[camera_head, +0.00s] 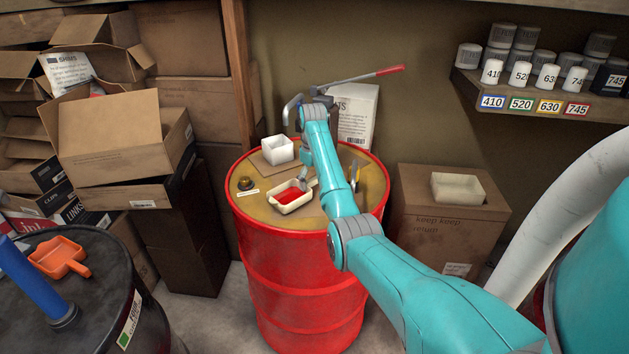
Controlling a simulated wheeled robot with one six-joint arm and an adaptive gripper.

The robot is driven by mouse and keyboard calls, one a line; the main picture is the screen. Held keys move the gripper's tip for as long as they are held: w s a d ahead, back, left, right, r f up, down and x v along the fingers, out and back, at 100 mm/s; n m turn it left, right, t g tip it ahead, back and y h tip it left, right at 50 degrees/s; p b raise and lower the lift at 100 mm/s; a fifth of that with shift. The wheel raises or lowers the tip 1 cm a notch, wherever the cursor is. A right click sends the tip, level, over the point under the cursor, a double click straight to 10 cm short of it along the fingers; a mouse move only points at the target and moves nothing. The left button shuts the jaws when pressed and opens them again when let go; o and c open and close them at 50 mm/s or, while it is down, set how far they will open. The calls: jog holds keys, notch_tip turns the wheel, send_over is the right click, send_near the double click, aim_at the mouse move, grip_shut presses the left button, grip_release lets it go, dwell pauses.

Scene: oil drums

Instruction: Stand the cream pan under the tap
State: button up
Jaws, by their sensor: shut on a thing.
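A cream pan (291,208) with red contents is on the top of the red drum, near its front left. My gripper (306,184) is at its right rim, shut on the pan; my arm hides part of the gripper and the contact is small in view. The pan looks level; I cannot tell whether it touches the drum top. A grey tap-like spout (287,112) stands at the back of the drum, with a long red-ended lever (388,71).
Another cream tray (459,188) sits on a cardboard box (420,225). An orange scoop (60,257) lies on a dark drum.

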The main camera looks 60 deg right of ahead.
jog(key=shift+f, duration=0.45)
dwell(0.4)
jog(key=o, duration=1.5)
jog(key=shift+c, duration=0.2)
